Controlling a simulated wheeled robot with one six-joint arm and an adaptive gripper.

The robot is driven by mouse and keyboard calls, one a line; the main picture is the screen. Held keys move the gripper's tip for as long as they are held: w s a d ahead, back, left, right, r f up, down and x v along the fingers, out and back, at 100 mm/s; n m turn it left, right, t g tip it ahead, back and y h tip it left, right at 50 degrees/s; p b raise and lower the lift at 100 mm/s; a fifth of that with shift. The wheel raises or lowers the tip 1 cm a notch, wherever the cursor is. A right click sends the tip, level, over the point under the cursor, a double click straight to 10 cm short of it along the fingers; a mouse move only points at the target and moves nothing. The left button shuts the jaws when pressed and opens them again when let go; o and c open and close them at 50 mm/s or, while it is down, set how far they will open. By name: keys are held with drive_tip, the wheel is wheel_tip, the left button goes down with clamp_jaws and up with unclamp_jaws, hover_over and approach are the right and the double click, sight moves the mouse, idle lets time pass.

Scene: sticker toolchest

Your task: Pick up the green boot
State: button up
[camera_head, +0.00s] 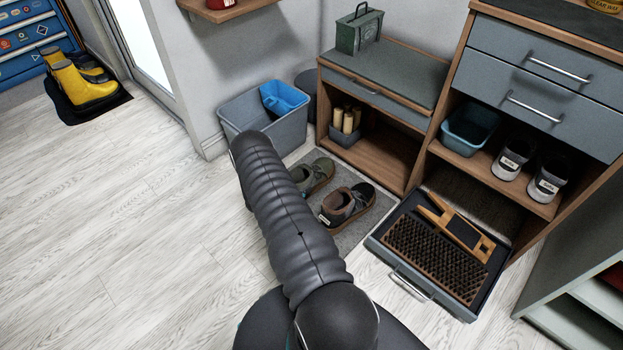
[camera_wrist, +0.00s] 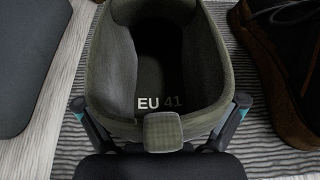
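The green boot (camera_head: 322,170) stands on a grey mat at the wall, partly hidden behind my arm in the head view. In the wrist view the boot (camera_wrist: 218,88) fills the middle, seen from above at its heel, with "EU 41" inside and a pull tab (camera_wrist: 162,127) at the back. My gripper (camera_wrist: 160,103) is open, with one fingertip on each side of the boot's heel, close to its walls. I cannot tell whether they touch. My gripper is hidden in the head view. A dark brown and grey boot (camera_head: 345,205) stands to the right; it also shows in the wrist view (camera_wrist: 280,55).
The striped mat (camera_head: 372,222) lies under the boots. A grey bin (camera_head: 284,133) stands behind. An open drawer (camera_head: 408,283) with brushes juts out at right. Yellow boots (camera_head: 82,86) stand far left. The floor at left is clear.

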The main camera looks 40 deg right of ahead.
drive_tip(key=c, duration=1.1)
drive_tip(key=shift+r, duration=0.15)
